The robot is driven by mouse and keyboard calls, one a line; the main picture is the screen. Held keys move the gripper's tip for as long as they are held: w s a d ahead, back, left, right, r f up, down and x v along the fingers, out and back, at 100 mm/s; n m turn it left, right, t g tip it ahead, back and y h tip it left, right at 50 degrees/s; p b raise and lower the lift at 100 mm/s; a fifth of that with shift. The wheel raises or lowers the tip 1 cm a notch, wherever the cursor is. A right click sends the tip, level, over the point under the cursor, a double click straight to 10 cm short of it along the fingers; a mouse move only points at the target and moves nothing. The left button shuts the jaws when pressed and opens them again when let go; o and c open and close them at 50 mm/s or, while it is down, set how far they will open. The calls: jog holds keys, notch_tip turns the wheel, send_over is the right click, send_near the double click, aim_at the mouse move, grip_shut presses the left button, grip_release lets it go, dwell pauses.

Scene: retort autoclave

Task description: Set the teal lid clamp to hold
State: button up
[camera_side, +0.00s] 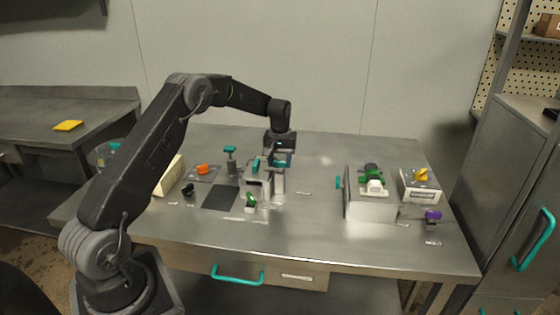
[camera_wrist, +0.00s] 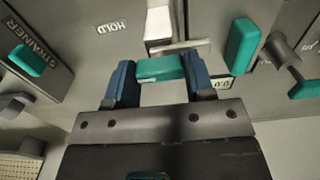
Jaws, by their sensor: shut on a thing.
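The teal lid clamp handle (camera_wrist: 160,68) lies between my two blue fingers in the wrist view. It joins a metal lever (camera_wrist: 182,47) just beyond it. My gripper (camera_wrist: 160,80) is shut on this handle, one finger at each end. A HOLD label (camera_wrist: 112,26) is on the metal surface up and left of the handle. In the side view my gripper (camera_side: 280,160) is down at the small metal fixture near the table's middle. The handle in my grip is hard to make out there.
A teal handle (camera_wrist: 243,45) stands close right of my fingers. A STRAINER panel (camera_wrist: 30,60) is at the left. In the side view a teal-topped post (camera_side: 230,149) and orange knob (camera_side: 202,169) stand left. A metal box (camera_side: 370,205) stands right; table between is mostly clear.

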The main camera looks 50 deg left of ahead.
aim_at(280, 161)
dwell(0.4)
jog(key=o, duration=0.9)
notch_tip(280, 161, up, 14)
jog(key=shift+f, duration=0.1)
dwell(0.3)
jog(key=s+d+r+m+t, duration=0.1)
jog(key=s+d+r+m, duration=0.1)
jog(key=s+d+r, duration=0.5)
jog(key=s+d+r+m+t, duration=0.2)
jog(key=s+d+r, duration=0.25)
jog(key=d, duration=0.35)
jog(key=s+d+f+m+t, duration=0.1)
jog(key=s+d+f, duration=0.1)
jog(key=s, duration=0.5)
jog(key=s+d+f+m, duration=0.1)
jog(key=s+d+m, duration=0.1)
jog(key=s+d, duration=0.2)
jog(key=s+d+f+m+t, duration=0.1)
jog(key=s+d, duration=0.3)
jog(key=s, duration=0.5)
jog(key=shift+s+d+f+m+t, duration=0.15)
jog(key=shift+s+f+m, duration=0.1)
jog(key=shift+f, duration=0.15)
jog(key=shift+s+a+f+m+t, duration=0.15)
jog(key=shift+f+m, duration=0.1)
jog(key=shift+f, duration=0.15)
